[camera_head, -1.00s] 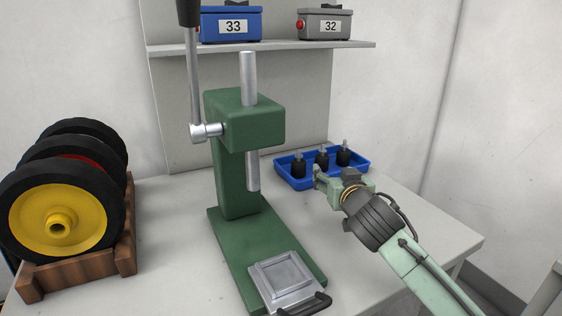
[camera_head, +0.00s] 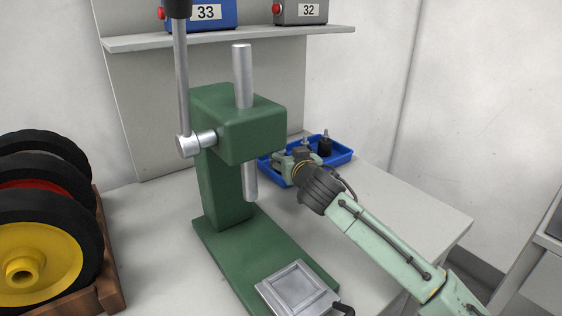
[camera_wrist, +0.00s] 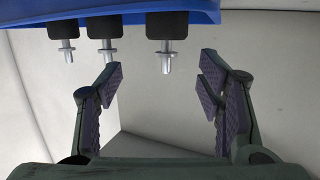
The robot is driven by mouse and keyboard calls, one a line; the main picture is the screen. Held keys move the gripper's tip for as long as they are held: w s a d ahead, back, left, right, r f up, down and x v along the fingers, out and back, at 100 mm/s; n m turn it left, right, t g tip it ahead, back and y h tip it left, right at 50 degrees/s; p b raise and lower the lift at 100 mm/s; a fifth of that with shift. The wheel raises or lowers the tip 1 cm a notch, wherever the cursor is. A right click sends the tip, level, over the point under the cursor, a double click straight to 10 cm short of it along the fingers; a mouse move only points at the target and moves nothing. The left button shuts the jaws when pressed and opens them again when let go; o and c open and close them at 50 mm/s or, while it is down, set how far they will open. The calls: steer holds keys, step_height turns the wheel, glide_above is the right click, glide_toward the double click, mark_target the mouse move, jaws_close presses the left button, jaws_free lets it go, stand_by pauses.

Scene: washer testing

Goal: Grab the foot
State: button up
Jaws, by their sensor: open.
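Black rubber feet with metal studs stand in a blue tray (camera_head: 338,158) behind the press. The rightmost foot (camera_head: 325,146) shows clearly in the head view; the others are partly hidden by my gripper (camera_head: 283,165). In the wrist view, which looks inverted, the tray (camera_wrist: 235,8) is at the top, and three feet show: one at left (camera_wrist: 62,31), one beside it (camera_wrist: 107,29) and one at right (camera_wrist: 167,30). My gripper (camera_wrist: 160,72) is open and empty there, its fingers spread below the feet in the picture. The right foot's stud lies between the fingertips in the picture; contact cannot be told.
A green press (camera_head: 238,125) with a lever (camera_head: 181,90) stands close left of my gripper. Wheels on a wooden rack (camera_head: 108,275) are at left. Boxes marked 33 (camera_head: 205,13) and 32 (camera_head: 308,11) sit on a shelf (camera_head: 240,40). The table's right part (camera_head: 420,210) is clear.

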steer(key=x, duration=0.2)
steer(key=p+x, duration=0.2)
steer(key=x, duration=0.1)
steer(key=shift+w+a+f, duration=0.15)
steer(key=shift+a+f, duration=0.15)
steer(key=shift+a, duration=0.1)
steer(key=shift+c, duration=0.2)
jaws_close()
